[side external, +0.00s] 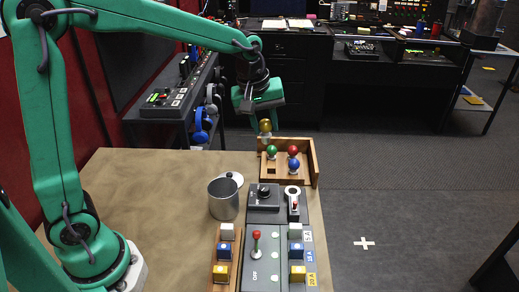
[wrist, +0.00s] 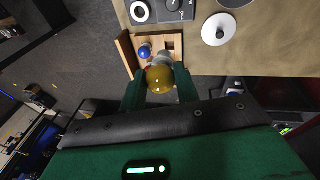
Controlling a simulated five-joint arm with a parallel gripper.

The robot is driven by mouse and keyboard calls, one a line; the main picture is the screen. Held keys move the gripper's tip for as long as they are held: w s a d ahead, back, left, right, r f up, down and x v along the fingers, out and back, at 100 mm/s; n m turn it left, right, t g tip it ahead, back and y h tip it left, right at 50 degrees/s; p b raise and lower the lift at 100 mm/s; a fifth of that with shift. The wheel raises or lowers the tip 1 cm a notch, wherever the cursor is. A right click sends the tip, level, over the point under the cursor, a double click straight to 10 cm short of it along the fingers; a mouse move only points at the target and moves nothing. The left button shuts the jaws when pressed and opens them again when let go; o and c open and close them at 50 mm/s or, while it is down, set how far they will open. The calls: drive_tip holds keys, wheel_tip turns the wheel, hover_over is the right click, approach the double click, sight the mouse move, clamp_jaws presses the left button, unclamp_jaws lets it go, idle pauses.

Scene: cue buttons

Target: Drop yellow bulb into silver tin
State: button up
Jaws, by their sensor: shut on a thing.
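The yellow bulb (side external: 265,126) is held in my gripper (side external: 261,119), above the back left part of the wooden bulb tray. It also shows in the wrist view as a gold globe (wrist: 160,79) between the two green fingers (wrist: 160,92), which are shut on it. The silver tin (side external: 223,200) stands upright and open on the table, nearer the camera and left of the tray. Its lid (side external: 232,178), a white disc with a knob, lies behind it; the lid also shows in the wrist view (wrist: 219,29).
The wooden tray (side external: 314,165) holds green (side external: 272,152), red (side external: 293,151) and blue (side external: 294,166) bulbs. The table's left (side external: 135,200) is clear.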

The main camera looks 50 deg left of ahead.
drive_tip(key=shift+a+r+n, duration=0.15)
drive_tip(key=shift+a+r, duration=0.15)
drive_tip(key=shift+a, duration=0.55)
drive_tip(key=shift+a+r+n, duration=0.15)
drive_tip(key=shift+a+r, duration=0.1)
drive_tip(key=shift+a, duration=0.55)
drive_tip(key=s+d, duration=0.2)
drive_tip(key=s, duration=1)
drive_tip(key=shift+s+d+r, duration=0.15)
drive_tip(key=shift+r, duration=0.05)
wheel_tip(320, 180, down, 6)
